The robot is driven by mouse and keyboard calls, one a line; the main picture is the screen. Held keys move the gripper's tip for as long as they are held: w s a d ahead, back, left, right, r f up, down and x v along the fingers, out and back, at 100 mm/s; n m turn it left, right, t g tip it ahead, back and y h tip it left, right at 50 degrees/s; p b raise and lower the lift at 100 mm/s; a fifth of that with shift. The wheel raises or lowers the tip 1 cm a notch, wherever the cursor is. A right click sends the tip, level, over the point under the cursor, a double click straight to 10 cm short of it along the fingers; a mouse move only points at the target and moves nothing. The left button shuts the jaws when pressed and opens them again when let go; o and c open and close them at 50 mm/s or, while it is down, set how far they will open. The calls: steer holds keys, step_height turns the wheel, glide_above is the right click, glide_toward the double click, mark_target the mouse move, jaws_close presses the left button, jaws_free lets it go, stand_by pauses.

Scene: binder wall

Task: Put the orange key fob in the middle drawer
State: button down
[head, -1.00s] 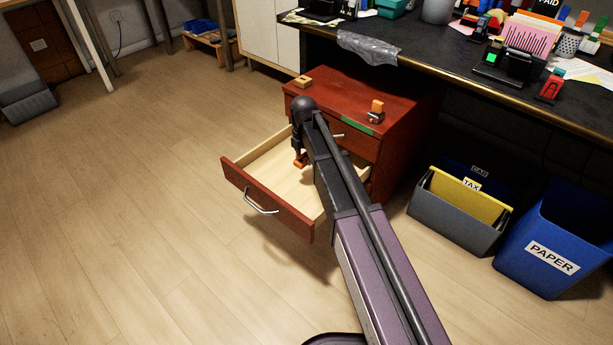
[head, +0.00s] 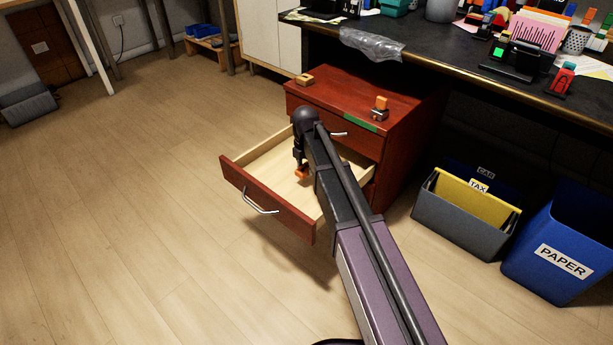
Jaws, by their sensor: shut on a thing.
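The open drawer (head: 285,208) is pulled out of the red-brown wooden cabinet (head: 400,135), below a closed top drawer with a silver handle. Its pale wooden inside looks empty. My gripper (head: 301,170) points down over the open drawer, shut on the small orange key fob (head: 302,174). The fob shows against the drawer's pale floor. I cannot tell whether it touches the floor. My arm hides the drawer's right part and some of the cabinet front.
On the cabinet top are a small wooden block (head: 304,79) and an orange-topped item (head: 380,107). A black desk (head: 440,68) stands behind. A grey bin (head: 455,225) and a blue paper bin (head: 550,255) stand right. The floor at left is clear.

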mark_target(306, 181)
steer(key=shift+f+b, duration=1.85)
steer(key=shift+f, duration=0.05)
steer(key=shift+f, duration=0.1)
steer(key=shift+c, duration=0.9)
jaws_free()
step_height(306, 181, up, 12)
steer(key=p, duration=1.2)
